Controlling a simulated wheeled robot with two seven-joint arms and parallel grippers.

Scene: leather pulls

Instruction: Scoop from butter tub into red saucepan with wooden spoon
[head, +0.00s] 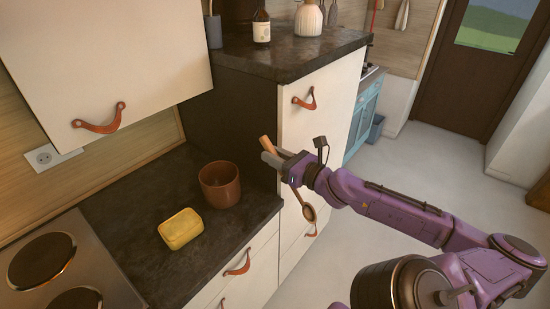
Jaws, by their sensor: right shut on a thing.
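My right gripper (275,160) is shut on the wooden spoon (309,212). It holds the spoon in the air to the right of the counter, by the cabinet corner. The spoon is tilted, its handle end up at the left and its bowl hanging low at the right; part of the handle is hidden by the gripper. The yellow butter tub (181,229) sits on the dark counter; its contents cannot be made out. The reddish-brown saucepan (220,185) stands just behind and right of the tub, apart from it. My left gripper is out of view.
A hob (45,262) lies at the left end of the dark counter (150,205). A taller cabinet with a dark top (290,57) stands behind, bearing a bottle (261,27) and a white vase (308,19). An upper cupboard (110,60) overhangs the left. The floor at right is clear.

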